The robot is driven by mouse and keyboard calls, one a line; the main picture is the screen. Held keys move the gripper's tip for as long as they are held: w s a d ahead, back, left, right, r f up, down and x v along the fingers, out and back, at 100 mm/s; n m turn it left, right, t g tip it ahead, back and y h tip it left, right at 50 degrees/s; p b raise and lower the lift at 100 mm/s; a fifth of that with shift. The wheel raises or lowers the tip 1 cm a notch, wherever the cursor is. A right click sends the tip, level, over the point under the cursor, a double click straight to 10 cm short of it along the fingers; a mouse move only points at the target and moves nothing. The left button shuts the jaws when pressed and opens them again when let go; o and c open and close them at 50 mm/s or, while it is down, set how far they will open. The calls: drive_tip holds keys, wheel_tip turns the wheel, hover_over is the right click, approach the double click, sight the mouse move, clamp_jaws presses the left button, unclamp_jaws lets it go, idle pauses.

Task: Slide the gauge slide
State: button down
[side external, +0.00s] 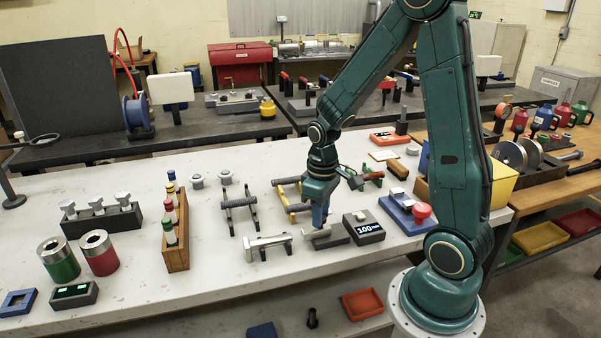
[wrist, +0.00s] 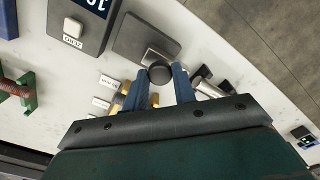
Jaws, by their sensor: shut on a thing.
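The gauge slide shows in the wrist view as a silver block with a dark round knob (wrist: 160,73), at the edge of a flat grey plate (wrist: 138,38). My gripper (wrist: 160,78) is shut on the knob, with one blue finger on each side. In the side external view my gripper (side external: 320,222) points down over the grey plate (side external: 334,239), and its fingers partly hide the slide. A dark readout box (side external: 364,228) stands right of the plate and shows what looks like 1.00. Its face also shows in the wrist view (wrist: 85,22), with a light button.
A silver bar fixture (side external: 268,243) stands close on the left. A cradle with a dark roller (side external: 239,208) and a yellow frame (side external: 292,203) stand behind.

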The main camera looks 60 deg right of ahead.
drive_tip(key=shift+s+d, duration=0.5)
drive_tip(key=c, duration=1.1)
unclamp_jaws()
drive_tip(key=shift+r, duration=0.15)
drive_tip(key=shift+w+r, duration=0.1)
drive_tip(key=shift+r, duration=0.3)
wheel_tip(320, 180, up, 13)
drive_tip(key=shift+f, duration=0.15)
drive_tip(key=shift+a, duration=0.1)
